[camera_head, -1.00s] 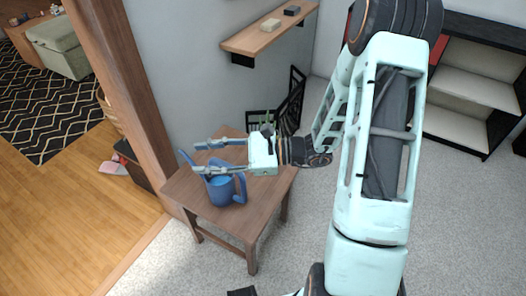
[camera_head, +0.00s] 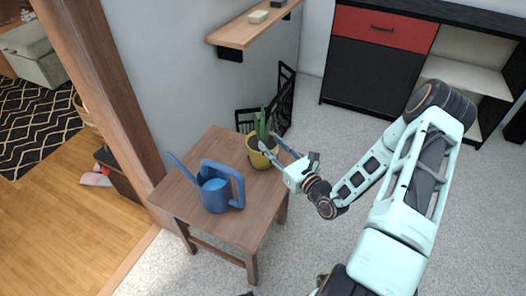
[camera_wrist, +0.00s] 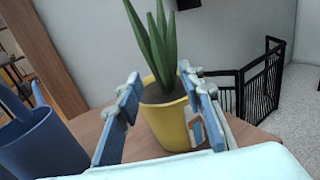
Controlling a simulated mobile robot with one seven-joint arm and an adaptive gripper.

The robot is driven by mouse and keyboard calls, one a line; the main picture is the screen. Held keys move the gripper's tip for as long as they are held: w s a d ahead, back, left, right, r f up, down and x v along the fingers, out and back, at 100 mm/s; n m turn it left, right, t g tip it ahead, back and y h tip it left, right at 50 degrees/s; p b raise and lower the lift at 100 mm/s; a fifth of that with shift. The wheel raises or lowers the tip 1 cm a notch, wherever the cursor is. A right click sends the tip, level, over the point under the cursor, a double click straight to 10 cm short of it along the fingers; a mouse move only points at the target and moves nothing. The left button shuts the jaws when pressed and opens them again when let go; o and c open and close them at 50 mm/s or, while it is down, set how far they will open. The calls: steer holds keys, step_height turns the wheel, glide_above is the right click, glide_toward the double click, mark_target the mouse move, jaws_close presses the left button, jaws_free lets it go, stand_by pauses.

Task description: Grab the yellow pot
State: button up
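The yellow pot (camera_head: 256,160) stands upright on the wooden side table (camera_head: 222,142), with a green spiky plant (camera_head: 262,125) in it. My gripper (camera_head: 271,144) is at the right side of the pot, its fingers pointing toward it. In the wrist view, the yellow pot (camera_wrist: 172,128) shows between the two spread fingers of my gripper (camera_wrist: 160,90). The right finger overlaps the pot's right edge, and the left finger is just left of the pot. The gripper is open; I cannot tell whether either finger touches the pot.
A blue watering can (camera_head: 216,188) stands on the table's front left, close to the left finger in the wrist view (camera_wrist: 42,145). A wooden wall shelf (camera_head: 245,30) hangs above, behind the table. A black metal rack (camera_head: 270,108) stands behind the pot. Carpet to the right is clear.

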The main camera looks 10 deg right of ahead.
mark_target(264, 135)
steer(key=shift+b+x, duration=0.9)
steer(key=shift+x, duration=2.25)
steer(key=shift+d, duration=0.15)
jaws_close()
steer(key=shift+w+r, duration=0.1)
steer(key=shift+r, duration=0.1)
